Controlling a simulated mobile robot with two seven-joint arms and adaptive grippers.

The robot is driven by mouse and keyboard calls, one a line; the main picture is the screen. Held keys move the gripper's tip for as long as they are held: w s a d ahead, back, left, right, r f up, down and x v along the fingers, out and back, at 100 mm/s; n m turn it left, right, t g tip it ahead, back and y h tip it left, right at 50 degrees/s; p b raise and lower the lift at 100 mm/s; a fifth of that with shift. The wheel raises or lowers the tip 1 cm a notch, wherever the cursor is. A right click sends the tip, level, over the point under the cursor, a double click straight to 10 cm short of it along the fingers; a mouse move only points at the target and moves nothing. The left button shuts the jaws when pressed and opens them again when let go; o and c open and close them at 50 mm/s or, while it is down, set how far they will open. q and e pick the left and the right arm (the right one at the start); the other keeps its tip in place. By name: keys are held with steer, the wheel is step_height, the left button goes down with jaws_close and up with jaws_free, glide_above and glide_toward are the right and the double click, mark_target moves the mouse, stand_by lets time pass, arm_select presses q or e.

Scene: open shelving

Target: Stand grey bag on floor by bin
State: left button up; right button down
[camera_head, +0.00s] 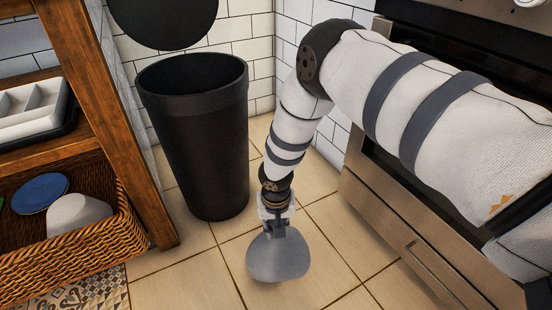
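The grey bag (279,259) is at the lower middle, a rounded, smooth grey shape that narrows towards its top. My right gripper (276,230) points down at the bag's top and appears shut on it; the fingertips are small and partly hidden. The bag is upright and low over the tiled floor, and I cannot tell whether its base touches the tiles. The black bin (203,140) stands behind it and to the left, open at the top, with a gap between them. My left gripper is not in view.
A wooden shelf (100,110) with a wicker basket (85,262) stands on the left. A steel oven (400,225) is on the right, close to my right arm. A round black lid (163,18) is above the bin. Floor tiles (185,268) left of the bag are clear.

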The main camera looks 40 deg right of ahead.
steer(key=c, duration=1.4)
jaws_free()
